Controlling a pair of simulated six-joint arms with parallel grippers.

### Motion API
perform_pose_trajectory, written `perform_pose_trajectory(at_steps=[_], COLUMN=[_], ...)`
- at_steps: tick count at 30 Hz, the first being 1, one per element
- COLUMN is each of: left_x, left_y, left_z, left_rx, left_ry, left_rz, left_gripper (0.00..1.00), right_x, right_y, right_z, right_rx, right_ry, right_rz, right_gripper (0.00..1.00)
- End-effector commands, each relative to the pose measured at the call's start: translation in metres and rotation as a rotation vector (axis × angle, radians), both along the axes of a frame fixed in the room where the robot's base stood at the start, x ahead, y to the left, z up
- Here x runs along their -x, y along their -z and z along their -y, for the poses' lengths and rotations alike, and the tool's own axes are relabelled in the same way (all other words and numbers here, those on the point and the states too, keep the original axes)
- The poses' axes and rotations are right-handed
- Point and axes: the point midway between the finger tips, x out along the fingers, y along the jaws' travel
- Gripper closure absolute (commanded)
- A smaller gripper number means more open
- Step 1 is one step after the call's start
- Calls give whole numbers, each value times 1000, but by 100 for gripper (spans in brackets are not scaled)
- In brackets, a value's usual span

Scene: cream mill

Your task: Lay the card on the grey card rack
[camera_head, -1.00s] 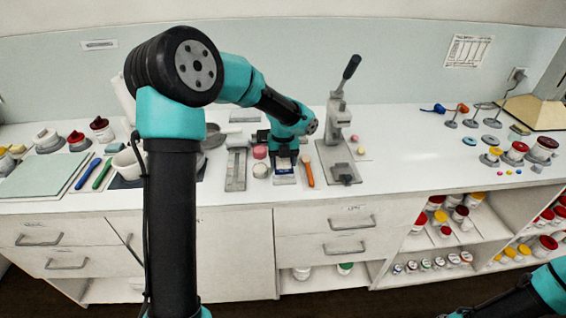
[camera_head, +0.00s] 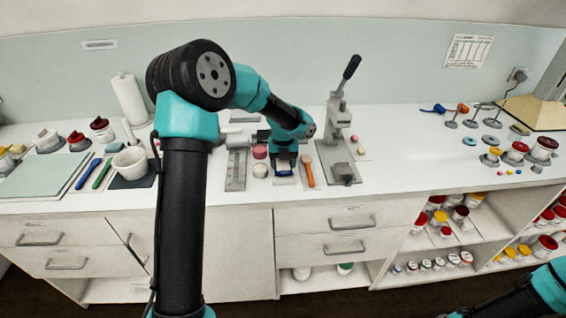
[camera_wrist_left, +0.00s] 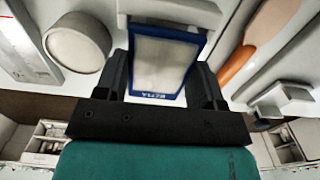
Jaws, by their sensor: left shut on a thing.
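The card (camera_wrist_left: 163,65) has a blue border and a pale middle, with white lettering on its near edge. My left gripper (camera_wrist_left: 162,85) is shut on it, one dark finger on each side. In the head view my left gripper (camera_head: 285,158) is low over the counter, between a white round jar and an orange-handled tool; the card (camera_head: 284,173) shows small below it. A pale grey piece (camera_wrist_left: 170,10) is at the card's far edge in the wrist view. It may be the grey card rack; I cannot tell whether they touch. My right gripper is out of view.
The white jar (camera_head: 260,170) stands left of the card and the orange-handled tool (camera_head: 308,172) lies right. A grey lever press (camera_head: 340,150) stands further right. A grey slotted plate (camera_head: 236,170) lies left of the jar.

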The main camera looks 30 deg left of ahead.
Motion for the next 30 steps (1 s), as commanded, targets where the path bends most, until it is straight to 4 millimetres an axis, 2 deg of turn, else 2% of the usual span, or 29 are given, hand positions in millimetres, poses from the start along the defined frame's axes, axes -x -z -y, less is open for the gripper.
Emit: perform_pose_trajectory(at_steps=[19, 20, 27, 30], left_x=[0, 0, 0, 0], left_y=[10, 10, 9, 9], left_z=[0, 0, 0, 0], left_rx=[-1, -1, -1, -1], left_ry=[0, 0, 0, 0], left_rz=[-2, -2, -1, -1], left_gripper=[60, 34, 12, 12], right_x=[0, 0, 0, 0], right_y=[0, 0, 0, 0], right_z=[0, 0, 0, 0], right_rx=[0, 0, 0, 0], right_ry=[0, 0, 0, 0], right_rz=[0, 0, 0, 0], right_gripper=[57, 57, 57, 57])
